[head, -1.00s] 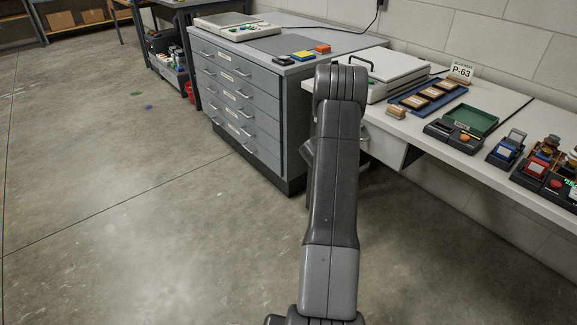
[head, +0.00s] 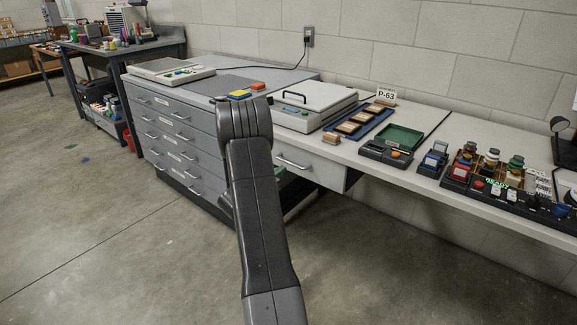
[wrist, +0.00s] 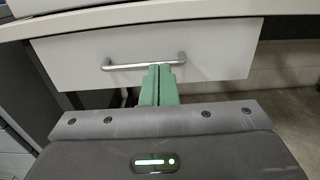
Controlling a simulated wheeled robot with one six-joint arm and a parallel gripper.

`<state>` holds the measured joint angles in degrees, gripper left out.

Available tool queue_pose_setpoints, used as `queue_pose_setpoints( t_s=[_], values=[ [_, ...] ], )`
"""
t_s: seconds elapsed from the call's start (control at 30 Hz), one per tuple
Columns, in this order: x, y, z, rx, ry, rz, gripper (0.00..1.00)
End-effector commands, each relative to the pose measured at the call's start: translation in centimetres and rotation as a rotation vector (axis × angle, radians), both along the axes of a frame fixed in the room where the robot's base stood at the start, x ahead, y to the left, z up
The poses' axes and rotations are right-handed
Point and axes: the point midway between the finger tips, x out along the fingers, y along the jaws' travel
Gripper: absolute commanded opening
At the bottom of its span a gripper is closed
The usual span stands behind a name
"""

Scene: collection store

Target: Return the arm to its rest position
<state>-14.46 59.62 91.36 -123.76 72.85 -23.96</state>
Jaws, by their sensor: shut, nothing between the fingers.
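My arm (head: 255,195) rises through the middle of the head view, its elbow in front of the bench edge. My gripper (wrist: 160,82) shows in the wrist view as two green fingers close together, shut with nothing between them. The fingertips appear in front of the handle (wrist: 144,64) of a white drawer (wrist: 210,45); I cannot tell whether they touch it. The drawer (head: 312,170) looks closed under the bench top.
A grey cabinet (head: 170,135) stands left of the white bench (head: 440,185). On the bench are a lidded white case (head: 313,103), a blue tray of frames (head: 357,122), a green tray (head: 402,136) and several small bottles and stamps.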

Motion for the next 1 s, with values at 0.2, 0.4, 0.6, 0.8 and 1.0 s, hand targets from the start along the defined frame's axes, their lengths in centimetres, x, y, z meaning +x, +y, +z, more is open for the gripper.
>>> queue_pose_setpoints(
  t_s=[0.2, 0.4, 0.6, 0.8, 1.0],
  values=[
    [-2.2, 1.8, 0.0, 0.001, 0.001, 0.001, 0.0],
    [-2.6, 2.0, 0.0, 0.001, 0.001, -0.001, 0.0],
    [-2.6, 2.0, -0.1, 0.001, 0.001, -0.001, 0.0],
    [-1.7, 1.3, -0.1, 0.002, -0.001, -0.002, 0.0],
    [0.9, -0.9, -0.2, 0.002, -0.001, -0.004, 0.0]
  ],
)
